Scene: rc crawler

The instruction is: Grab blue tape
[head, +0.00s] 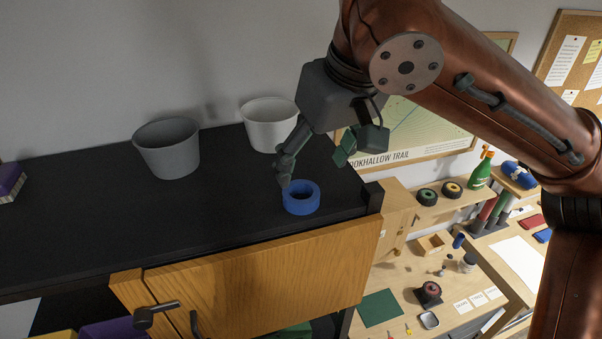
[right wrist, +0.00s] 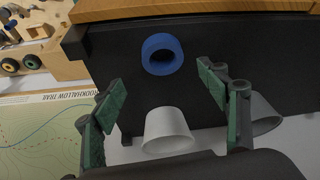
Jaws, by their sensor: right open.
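A roll of blue tape (head: 301,197) lies flat on the black cabinet top (head: 230,215), near its front right corner. My right gripper (head: 318,170) is above and close to the tape, its fingers spread apart and empty. In the right wrist view the blue tape (right wrist: 162,54) lies ahead of the open fingers (right wrist: 165,85), between their lines, with its hole visible. Whether a finger touches the tape cannot be told from the head view. My left gripper is not in view.
A white pot (head: 270,125) and a grey pot (head: 168,148) stand at the back of the cabinet top. A wooden door (head: 265,275) with a dark handle is below the front edge. A cluttered workbench (head: 400,275) lies lower right. The cabinet top's left part is mostly clear.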

